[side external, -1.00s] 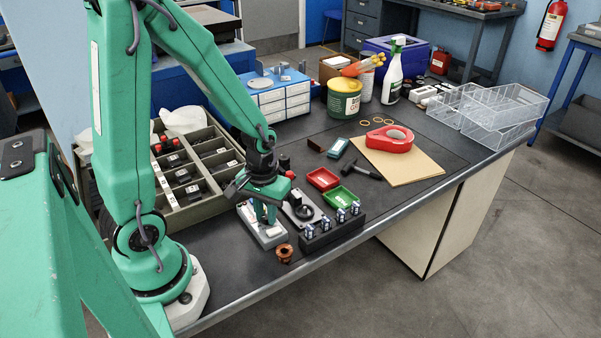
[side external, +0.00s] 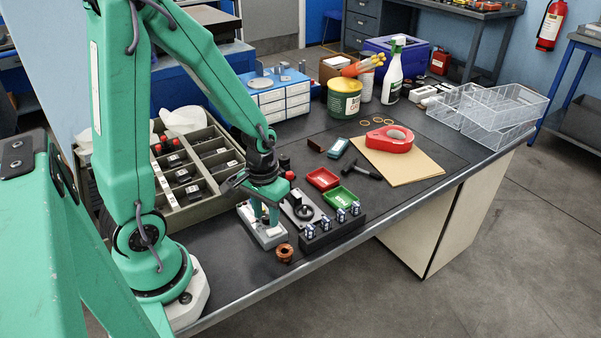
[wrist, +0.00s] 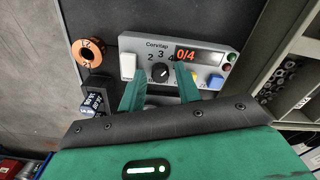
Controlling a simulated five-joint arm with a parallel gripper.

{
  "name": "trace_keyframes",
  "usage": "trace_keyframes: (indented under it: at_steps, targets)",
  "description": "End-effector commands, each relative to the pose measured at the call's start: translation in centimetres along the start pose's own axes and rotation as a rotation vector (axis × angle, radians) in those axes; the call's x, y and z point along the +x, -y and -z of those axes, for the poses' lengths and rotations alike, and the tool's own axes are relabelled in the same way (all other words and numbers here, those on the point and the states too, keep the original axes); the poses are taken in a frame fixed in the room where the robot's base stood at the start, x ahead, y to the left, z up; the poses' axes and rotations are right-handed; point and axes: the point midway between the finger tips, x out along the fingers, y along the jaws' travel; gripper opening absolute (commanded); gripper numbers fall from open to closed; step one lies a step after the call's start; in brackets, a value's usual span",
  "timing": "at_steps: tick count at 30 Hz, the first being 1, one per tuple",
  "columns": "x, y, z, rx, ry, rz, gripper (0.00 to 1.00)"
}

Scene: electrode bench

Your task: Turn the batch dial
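The batch dial (wrist: 160,73) is a black round knob on a grey box (wrist: 212,57) marked "Corvitap". The numbers 2, 3 and 4 show above it; its pointer setting is too small to tell. An orange display (wrist: 186,55) reads 0/4. My gripper (wrist: 160,80) is open, one green finger on each side of the dial, with a visible gap to it in the wrist view. In the side view my gripper (side external: 265,217) points down at the grey box (side external: 270,240), and the dial is hidden there.
A white switch (wrist: 128,66), a yellow button (wrist: 197,75) and red and green buttons flank the dial. A copper coil (side external: 284,252) and a black rack (side external: 330,234) of small vials stand close by. A compartment tray (side external: 205,205) is behind.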

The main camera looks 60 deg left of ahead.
Motion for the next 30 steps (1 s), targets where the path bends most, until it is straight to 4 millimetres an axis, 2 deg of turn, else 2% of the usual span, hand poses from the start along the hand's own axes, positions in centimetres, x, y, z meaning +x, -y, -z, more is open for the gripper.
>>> trace_keyframes:
  at_steps: [14, 30]
  targets:
    - [0.12, 0.04, 0.03, -0.060, -0.001, 0.000, 0.41]
    - [0.04, -0.02, 0.14, -0.383, -0.004, -0.002, 0.41]
